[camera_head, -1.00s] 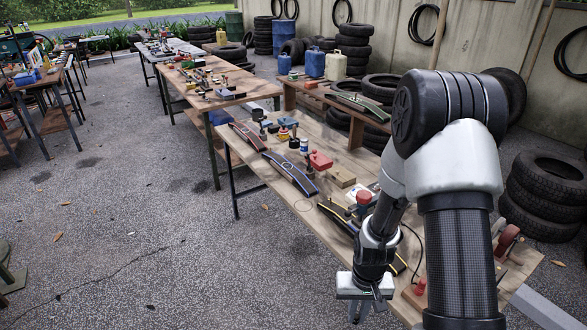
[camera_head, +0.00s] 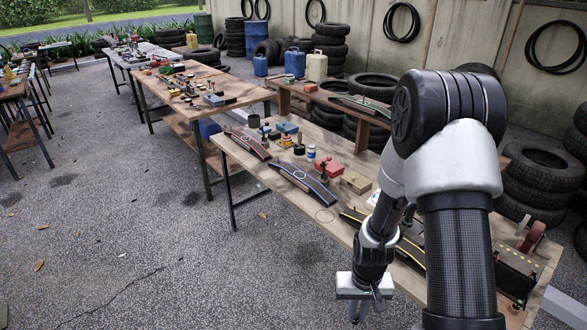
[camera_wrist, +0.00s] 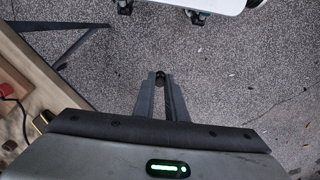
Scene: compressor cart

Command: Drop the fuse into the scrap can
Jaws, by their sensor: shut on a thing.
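My gripper (camera_head: 362,306) hangs low in front of the near workbench, over the paved ground. In the wrist view its two fingers (camera_wrist: 161,78) are closed together on a small dark thing at their tips, which I take to be the fuse (camera_wrist: 160,76). Little of the fuse shows between the fingers, and in the head view it cannot be made out. I cannot pick out the scrap can for sure. A small dark cylinder (camera_head: 253,121) stands at the far left end of the near workbench.
The near workbench (camera_head: 240,152) carries curved strips, a red box (camera_head: 328,168), a tan block (camera_head: 355,182) and a black battery-like box (camera_head: 517,277) at right. Its edge also shows at left in the wrist view (camera_wrist: 38,82). Stacked tyres (camera_head: 540,175) stand behind. Open pavement (camera_head: 150,250) lies left.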

